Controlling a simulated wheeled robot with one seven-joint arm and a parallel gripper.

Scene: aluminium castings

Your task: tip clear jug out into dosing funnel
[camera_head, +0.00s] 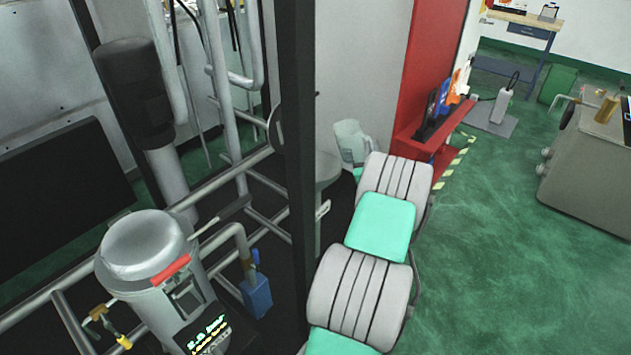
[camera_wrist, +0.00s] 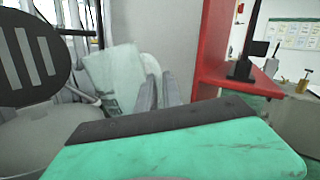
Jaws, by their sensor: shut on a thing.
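The clear jug (camera_head: 349,140) is a pale, see-through vessel beyond the end of my arm in the head view. It also shows in the wrist view (camera_wrist: 112,72), leaning a little and partly hidden behind my fingers. My gripper (camera_wrist: 158,86) is shut on the jug; in the head view my arm mostly hides it. A grey rounded bowl, apparently the dosing funnel (camera_wrist: 45,130), lies left of and below the jug in the wrist view. In the head view the funnel (camera_head: 326,168) is partly hidden by a dark post. I cannot see the jug's contents.
The dark upright post (camera_head: 297,130) stands left of my arm. A dark slotted disc (camera_wrist: 28,58) rises over the bowl. A red stand (camera_head: 425,145) with a shelf is close on the right. Metal rails and a steel vessel (camera_head: 145,250) fill the left. Green floor is open at right.

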